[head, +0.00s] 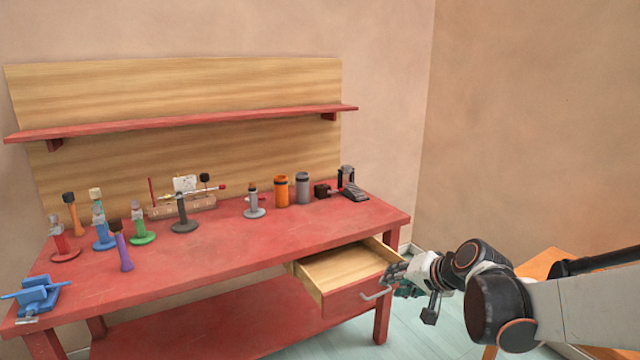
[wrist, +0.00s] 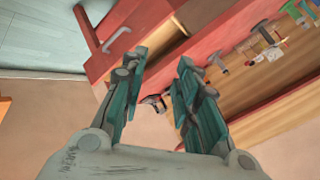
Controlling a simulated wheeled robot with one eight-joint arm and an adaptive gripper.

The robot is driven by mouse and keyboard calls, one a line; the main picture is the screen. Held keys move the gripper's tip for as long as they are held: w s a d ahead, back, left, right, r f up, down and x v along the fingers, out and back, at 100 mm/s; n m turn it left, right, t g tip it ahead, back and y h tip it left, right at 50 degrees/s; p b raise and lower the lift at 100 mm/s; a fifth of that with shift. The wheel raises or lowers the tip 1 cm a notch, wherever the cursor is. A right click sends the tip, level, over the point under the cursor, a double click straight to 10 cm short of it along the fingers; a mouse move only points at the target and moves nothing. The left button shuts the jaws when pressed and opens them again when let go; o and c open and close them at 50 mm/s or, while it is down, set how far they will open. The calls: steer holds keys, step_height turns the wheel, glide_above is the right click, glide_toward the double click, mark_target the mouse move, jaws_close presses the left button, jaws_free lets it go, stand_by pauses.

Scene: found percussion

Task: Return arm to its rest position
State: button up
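My arm reaches in from the right of the head view. My gripper (head: 396,274) is beside the right end of the pulled-out drawer (head: 352,302), near its silver handle (head: 376,294). In the wrist view my gripper (wrist: 163,62) has its two teal fingers apart, with nothing held between them. The handle (wrist: 117,42) shows there to the left of the fingers, apart from them. The drawer is open and its visible wooden inside is empty. I cannot tell the exact gap between gripper and drawer front in the head view.
The red workbench (head: 300,236) carries several coloured mallet-like tools, an orange can (head: 281,190), a grey can (head: 302,187) and a blue vise (head: 36,294). An orange-topped table (head: 545,264) stands behind my arm. Bare floor shows right of the bench.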

steer(key=s+d+r+n+g+h, duration=0.1)
steer(key=s+n+h, duration=0.3)
steer(key=s, duration=2.3)
steer(key=shift+d+r+n+g+h, duration=0.3)
steer(key=shift+d+r+n+g, duration=0.1)
steer(key=shift+d+r+n, duration=0.15)
steer(key=shift+f, duration=0.1)
